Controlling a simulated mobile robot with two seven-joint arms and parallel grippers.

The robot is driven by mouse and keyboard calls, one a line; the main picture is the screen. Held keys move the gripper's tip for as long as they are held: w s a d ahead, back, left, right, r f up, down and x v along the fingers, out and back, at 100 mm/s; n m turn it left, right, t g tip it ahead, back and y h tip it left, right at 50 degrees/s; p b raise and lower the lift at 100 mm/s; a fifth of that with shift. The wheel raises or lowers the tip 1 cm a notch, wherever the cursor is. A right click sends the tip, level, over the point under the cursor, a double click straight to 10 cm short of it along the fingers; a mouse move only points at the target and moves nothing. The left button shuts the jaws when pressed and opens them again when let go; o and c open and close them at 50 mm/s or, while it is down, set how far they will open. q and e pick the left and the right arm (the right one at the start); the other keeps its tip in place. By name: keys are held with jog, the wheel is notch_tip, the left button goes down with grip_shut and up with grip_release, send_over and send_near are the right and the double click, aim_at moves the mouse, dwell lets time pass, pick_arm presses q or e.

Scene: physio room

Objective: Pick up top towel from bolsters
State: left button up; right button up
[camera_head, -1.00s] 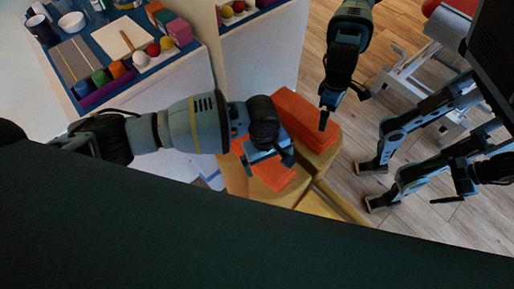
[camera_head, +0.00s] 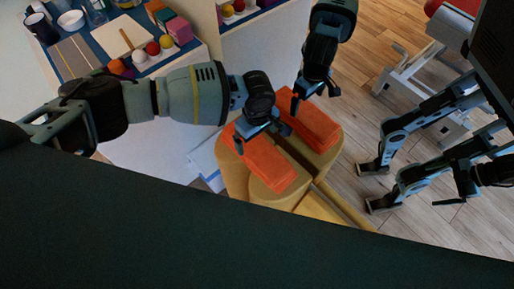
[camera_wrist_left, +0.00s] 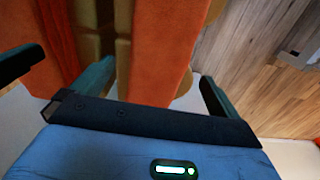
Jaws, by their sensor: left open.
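Two orange towels lie on tan bolsters (camera_head: 325,160) in the head view: a left towel (camera_head: 262,168) and a right towel (camera_head: 312,125). I cannot tell how many layers each has. My left gripper (camera_head: 262,140) is open and empty over the upper end of the left towel; contact is unclear. My right gripper (camera_head: 314,98), on the arm from the top, has its fingers apart above the upper end of the right towel. The left wrist view shows orange towel surfaces (camera_wrist_left: 165,45) with a tan gap between them, just beyond the left fingers.
A cabinet (camera_head: 185,60) with balls, blocks and cups on top stands at the upper left. A white metal frame (camera_head: 405,85) stands on the wooden floor at the right.

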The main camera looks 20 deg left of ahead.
aim_at(257, 146)
pick_arm(q)
notch_tip(257, 146, down, 4)
jog(key=shift+f+b, duration=0.1)
jog(key=shift+b, duration=0.35)
jog(key=shift+f, duration=0.45)
jog(key=shift+w, duration=0.1)
jog(key=shift+c, duration=0.6)
jog(key=c, duration=0.7)
jog(key=shift+c, duration=0.6)
jog(key=shift+r, duration=0.1)
